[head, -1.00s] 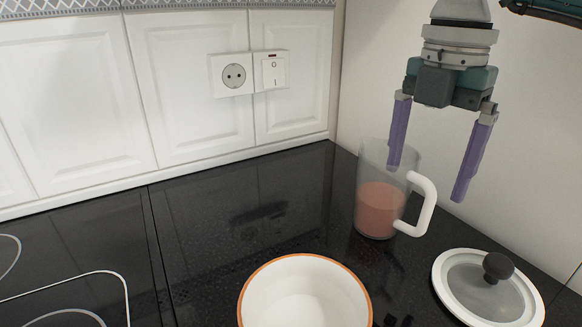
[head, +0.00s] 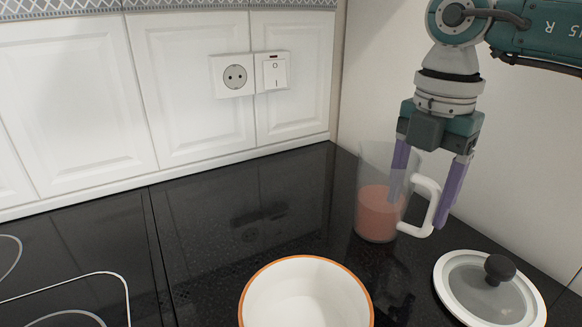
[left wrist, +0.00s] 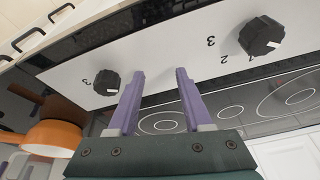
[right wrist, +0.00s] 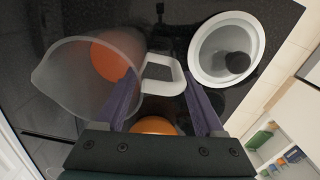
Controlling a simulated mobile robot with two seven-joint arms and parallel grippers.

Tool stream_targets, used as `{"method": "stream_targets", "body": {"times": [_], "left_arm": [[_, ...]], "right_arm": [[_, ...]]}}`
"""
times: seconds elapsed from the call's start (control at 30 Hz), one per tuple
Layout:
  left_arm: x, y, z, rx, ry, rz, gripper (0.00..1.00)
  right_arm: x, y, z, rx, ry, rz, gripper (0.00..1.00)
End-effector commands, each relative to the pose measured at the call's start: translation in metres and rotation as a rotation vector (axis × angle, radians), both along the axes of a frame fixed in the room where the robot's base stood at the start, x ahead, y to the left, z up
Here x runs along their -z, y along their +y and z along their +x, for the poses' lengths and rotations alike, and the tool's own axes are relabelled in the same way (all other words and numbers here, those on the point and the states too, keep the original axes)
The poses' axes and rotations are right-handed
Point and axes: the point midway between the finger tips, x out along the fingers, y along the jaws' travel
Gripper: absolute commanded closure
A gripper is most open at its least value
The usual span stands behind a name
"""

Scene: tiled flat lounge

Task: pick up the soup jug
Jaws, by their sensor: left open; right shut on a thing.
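The soup jug (head: 372,190) is a clear jug with reddish soup and a white handle. It stands upright on the black counter near the right wall. My right gripper (head: 418,205) points down at its handle side, one purple finger by the jug wall and the other right of the handle, and is shut on the jug. In the right wrist view the handle of the soup jug (right wrist: 160,82) lies between the fingers; the exact contact is hard to see. My left gripper (left wrist: 160,75) is open and empty before the stove's knob panel.
A white bowl with an orange rim (head: 305,298) stands front centre. A glass lid with a dark knob (head: 480,300) lies right of the jug. The stove top (head: 60,270) is at left. Counter (head: 250,215) left of the jug is clear.

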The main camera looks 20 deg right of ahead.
Motion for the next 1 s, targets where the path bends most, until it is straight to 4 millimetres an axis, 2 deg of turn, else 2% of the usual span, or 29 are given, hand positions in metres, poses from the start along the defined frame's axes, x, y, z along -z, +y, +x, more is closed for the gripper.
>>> {"method": "stream_targets", "body": {"times": [0.07, 0.4, 1.0], "left_arm": [[0.0001, 0.0008, 0.0001, 0.002, 0.0, 0.003, 0.5], [0.0002, 0.0021, 0.0001, 0.006, 0.0, 0.008, 0.5], [-0.0001, 0.0006, 0.0003, 0.001, 0.0, 0.002, 0.5]], "right_arm": [[0.0002, 0.0, -0.0004, -0.001, 0.002, -0.001, 0.61], [0.0004, 0.0002, -0.0007, -0.001, 0.003, 0.0, 1.0], [-0.0005, 0.0008, -0.0006, -0.002, 0.002, 0.001, 1.0]]}}
